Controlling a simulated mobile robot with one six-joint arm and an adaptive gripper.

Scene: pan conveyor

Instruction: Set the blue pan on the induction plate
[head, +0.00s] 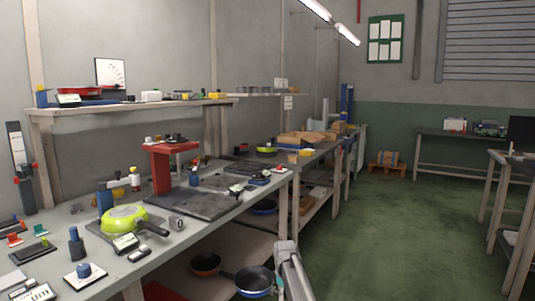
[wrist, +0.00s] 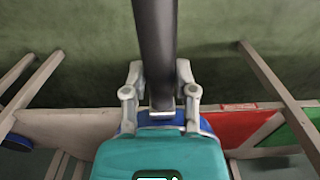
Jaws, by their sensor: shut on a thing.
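A blue pan (head: 255,281) with a dark inside is at the bottom of the head view, in front of the bench and beside my grey arm. In the wrist view my gripper (wrist: 160,97) is shut on a dark handle (wrist: 155,45), which runs up and out of the picture. The pan's bowl cannot be made out clearly there. A flat dark plate (head: 196,203) lies on the bench; it looks like the induction plate, but I cannot be sure. Its top looks clear.
A green pan (head: 125,219) sits on the near bench (head: 190,235), left of the dark plate. A red stand (head: 161,170) rises behind the plate. An orange pan (head: 206,263) and another blue pan (head: 264,207) lie lower down. Green floor (head: 390,240) is open to the right.

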